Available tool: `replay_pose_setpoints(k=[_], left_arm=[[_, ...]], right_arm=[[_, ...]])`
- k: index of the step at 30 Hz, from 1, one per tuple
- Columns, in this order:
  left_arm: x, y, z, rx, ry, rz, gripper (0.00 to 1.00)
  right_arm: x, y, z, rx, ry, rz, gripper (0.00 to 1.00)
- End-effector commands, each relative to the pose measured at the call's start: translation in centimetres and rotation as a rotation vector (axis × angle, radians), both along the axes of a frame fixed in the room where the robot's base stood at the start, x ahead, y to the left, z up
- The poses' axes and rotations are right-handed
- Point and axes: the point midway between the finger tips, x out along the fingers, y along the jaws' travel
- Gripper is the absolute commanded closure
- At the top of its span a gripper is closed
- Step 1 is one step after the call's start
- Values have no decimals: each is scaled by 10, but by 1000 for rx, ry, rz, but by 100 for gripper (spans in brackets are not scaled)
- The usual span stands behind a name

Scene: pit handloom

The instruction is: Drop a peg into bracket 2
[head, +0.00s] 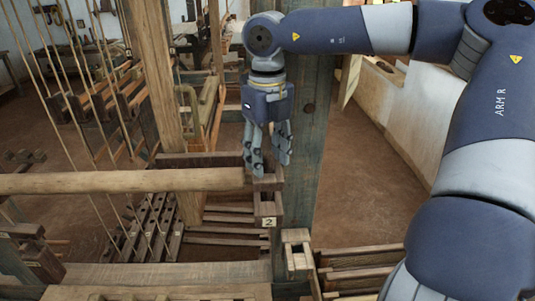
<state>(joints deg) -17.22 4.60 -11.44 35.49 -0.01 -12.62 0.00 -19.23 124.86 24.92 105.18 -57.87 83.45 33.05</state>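My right gripper (268,160) points straight down just above bracket 2. Its fingers are parted, with a gap between them, and I see nothing held there. Bracket 2 (267,208) is a small wooden holder on the post, with a pale label reading "2" on its front. A small wooden block (267,183) shows at the top of the bracket, just below the fingertips; I cannot tell if it is a peg or part of the bracket. The round wooden beam (130,181) ends at the bracket's left, close to the left finger. My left gripper is not in view.
A thick greenish post (308,130) stands right behind the gripper. Another slotted wooden holder (297,245) sits lower right of bracket 2. Hanging cords (65,70) and loom timbers fill the left. Bare floor (365,185) lies right of the post.

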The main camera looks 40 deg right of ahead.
Motion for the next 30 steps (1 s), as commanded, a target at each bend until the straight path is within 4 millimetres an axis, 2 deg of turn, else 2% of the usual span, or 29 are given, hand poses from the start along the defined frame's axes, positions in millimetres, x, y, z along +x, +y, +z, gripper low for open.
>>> replay_pose_setpoints(k=[8, 11, 14, 24, 30], left_arm=[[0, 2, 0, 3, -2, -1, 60], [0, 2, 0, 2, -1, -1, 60], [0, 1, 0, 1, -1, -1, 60], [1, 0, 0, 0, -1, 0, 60], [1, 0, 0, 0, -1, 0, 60]], right_arm=[[0, 0, 1, 0, 0, 0, 53], [1, 0, 7, -1, -2, -1, 53], [1, 0, 22, -3, -4, -1, 53], [1, 0, 93, -1, -4, -2, 53], [1, 0, 115, -1, -2, -1, 53]])
